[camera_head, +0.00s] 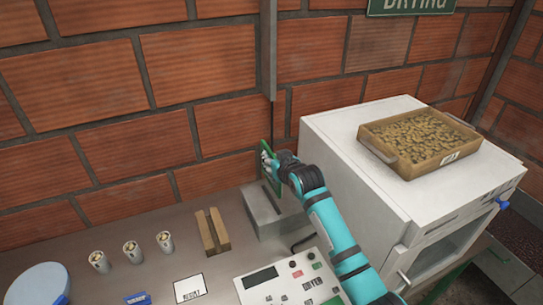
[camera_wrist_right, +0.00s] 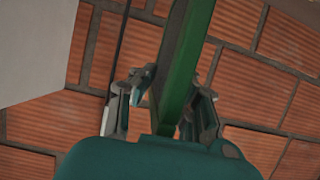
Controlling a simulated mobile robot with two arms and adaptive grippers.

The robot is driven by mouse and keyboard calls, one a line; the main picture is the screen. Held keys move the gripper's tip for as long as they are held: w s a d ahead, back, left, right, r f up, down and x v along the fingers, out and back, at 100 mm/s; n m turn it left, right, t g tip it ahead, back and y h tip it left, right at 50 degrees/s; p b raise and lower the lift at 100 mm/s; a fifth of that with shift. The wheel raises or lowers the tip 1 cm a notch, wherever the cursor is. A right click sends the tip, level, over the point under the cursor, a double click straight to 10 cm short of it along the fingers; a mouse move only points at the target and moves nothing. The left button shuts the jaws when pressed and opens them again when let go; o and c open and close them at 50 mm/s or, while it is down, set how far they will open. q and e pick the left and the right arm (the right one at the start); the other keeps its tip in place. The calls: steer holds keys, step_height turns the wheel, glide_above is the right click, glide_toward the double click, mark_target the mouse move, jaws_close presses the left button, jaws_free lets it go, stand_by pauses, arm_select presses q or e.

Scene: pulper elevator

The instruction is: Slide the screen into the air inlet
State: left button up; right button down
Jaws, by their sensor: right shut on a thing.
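My right gripper (camera_head: 272,163), on the teal arm, is shut on the green-framed screen (camera_head: 265,150). It holds the screen upright, near the brick wall. In the right wrist view the green edge of the screen (camera_wrist_right: 185,60) runs between the two fingers (camera_wrist_right: 165,105). A grey block with a dark slot in its top (camera_head: 258,210), which looks like the air inlet, stands on the table directly below the screen. The gripper hides part of the screen, and I cannot tell whether its lower edge touches the slot. My left gripper is not in view.
A white dryer cabinet (camera_head: 350,150) stands right of the block, with a wooden tray of beans (camera_head: 400,160) on top. A control panel (camera_head: 290,278) lies in front. A grooved wooden block (camera_head: 212,232), several small cups (camera_head: 132,250) and a reject card (camera_head: 190,288) are left.

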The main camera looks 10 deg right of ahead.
stand_by(0.4)
steer(key=shift+f+b, duration=1.45)
steer(key=shift+f, duration=1.5)
steer(key=shift+p, duration=0.75)
steer(key=shift+f+b, duration=2.9)
steer(key=shift+f, duration=1.4)
steer(key=c, duration=1.3)
jaws_free()
steer(key=shift+c, duration=0.2)
steer(key=shift+s, duration=0.1)
